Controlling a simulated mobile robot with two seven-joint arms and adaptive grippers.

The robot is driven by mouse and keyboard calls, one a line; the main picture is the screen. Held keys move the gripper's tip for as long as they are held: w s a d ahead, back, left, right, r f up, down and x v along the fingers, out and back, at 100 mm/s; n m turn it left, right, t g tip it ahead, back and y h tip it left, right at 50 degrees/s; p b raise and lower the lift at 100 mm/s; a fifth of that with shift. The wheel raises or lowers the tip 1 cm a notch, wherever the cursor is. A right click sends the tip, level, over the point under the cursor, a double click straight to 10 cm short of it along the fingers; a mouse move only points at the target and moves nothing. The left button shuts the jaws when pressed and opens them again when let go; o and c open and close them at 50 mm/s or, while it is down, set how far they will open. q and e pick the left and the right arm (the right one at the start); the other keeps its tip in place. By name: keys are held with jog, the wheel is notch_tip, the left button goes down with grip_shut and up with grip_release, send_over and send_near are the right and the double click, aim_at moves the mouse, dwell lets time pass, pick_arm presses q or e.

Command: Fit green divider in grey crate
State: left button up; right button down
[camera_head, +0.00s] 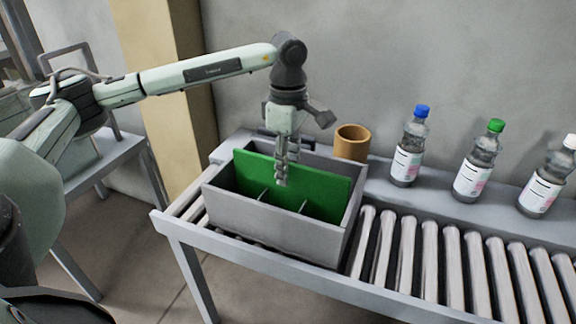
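The grey crate (262,221) is an open box on the left end of the roller conveyor. The green divider (325,190) is a flat panel standing upright, lengthwise, inside the crate, its top edge near the rim height. Its lower part is hidden by the crate's front wall. My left gripper (281,180) points down over the crate, its fingers overlapping the divider's middle. The near finger shows in front of the panel. Whether the fingers close on the panel is unclear. My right gripper is not in view.
A brown cup (352,143) stands behind the crate's right end. Bottles with blue (407,150), green (478,164) and white (549,180) caps stand along the conveyor's back ledge. The rollers (450,262) right of the crate are clear. A wall is behind.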

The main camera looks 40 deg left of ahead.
pick_arm(q)
notch_tip(320, 180, up, 12)
dwell(0.5)
dwell(0.5)
